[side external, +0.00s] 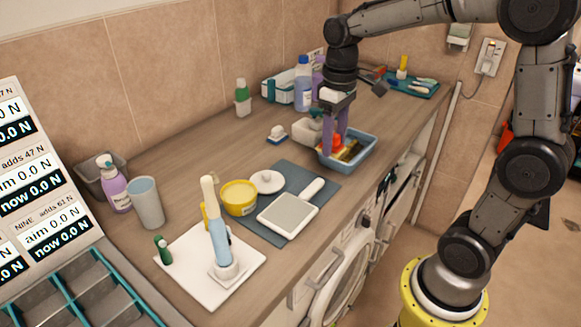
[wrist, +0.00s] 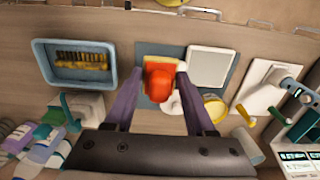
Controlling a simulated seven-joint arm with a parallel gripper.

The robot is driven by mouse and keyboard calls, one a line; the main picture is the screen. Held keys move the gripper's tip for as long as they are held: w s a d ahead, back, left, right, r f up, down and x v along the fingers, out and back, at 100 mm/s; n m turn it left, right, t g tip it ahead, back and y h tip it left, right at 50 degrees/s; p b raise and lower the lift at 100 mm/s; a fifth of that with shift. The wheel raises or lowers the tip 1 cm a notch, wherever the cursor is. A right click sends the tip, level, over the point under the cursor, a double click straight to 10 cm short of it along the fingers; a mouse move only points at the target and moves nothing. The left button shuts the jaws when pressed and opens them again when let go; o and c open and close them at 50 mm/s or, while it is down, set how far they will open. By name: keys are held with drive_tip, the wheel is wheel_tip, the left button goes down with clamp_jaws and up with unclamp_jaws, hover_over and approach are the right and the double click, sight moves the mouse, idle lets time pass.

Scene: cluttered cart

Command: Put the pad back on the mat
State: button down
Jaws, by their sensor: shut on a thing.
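My gripper (side external: 335,150) is shut on a pad with an orange-red upper part (wrist: 158,82) and a yellow base (wrist: 161,63). In the wrist view the pad sits between my two purple fingers. In the side view its red part (side external: 336,142) shows between the fingers, in line with the blue tray; its height above the counter is hard to tell. The blue-grey mat (side external: 273,232) lies on the counter to the left of my gripper in the side view. A white paddle-shaped thing (side external: 288,215) with a handle and a round white lid (side external: 267,182) lie on it.
The blue tray (side external: 368,153) holds a dark and yellow brush-like thing (wrist: 82,60). A yellow tub (side external: 239,198) stands by the mat's left edge. A white board (side external: 190,278) bears a tall blue and white dispenser (side external: 219,240). Bottles stand along the wall.

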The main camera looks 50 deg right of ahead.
drive_tip(key=w+d+f, duration=0.2)
drive_tip(key=w+f, duration=0.2)
drive_tip(key=w, duration=0.4)
hover_over(292, 169)
drive_tip(key=s, duration=0.1)
drive_tip(key=f, duration=0.4)
drive_tip(key=shift+s+a+f, duration=0.1)
drive_tip(key=shift+a+f, duration=0.1)
drive_tip(key=shift+f, duration=0.05)
drive_tip(key=shift+w+d+f, duration=0.1)
drive_tip(key=shift+w+f, duration=0.4)
drive_tip(key=shift+f, duration=1.7)
drive_tip(key=shift+f, duration=0.1)
drive_tip(key=c, duration=0.5)
unclamp_jaws()
